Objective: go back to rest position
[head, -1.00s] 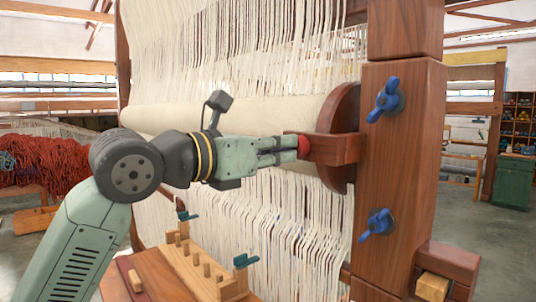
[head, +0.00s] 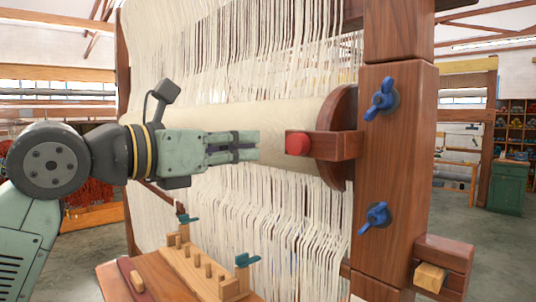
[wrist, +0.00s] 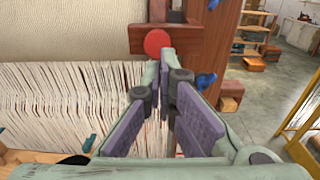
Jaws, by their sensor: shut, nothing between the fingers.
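My gripper (head: 246,147) is shut and empty in the head view, in front of the loom's cream roller. Its fingertips point right, a short gap away from a red knob (head: 298,144) on the end of a wooden block (head: 338,146). In the wrist view my gripper (wrist: 165,75) shows its two fingers close together at the tips, with the red knob (wrist: 157,42) just beyond them.
The loom's wooden post (head: 398,170) carries two blue wing knobs (head: 380,95) at the right. Cream warp threads (head: 270,215) hang behind my arm. A wooden bench with pegs (head: 205,272) stands below. Open floor (head: 485,250) lies at the right.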

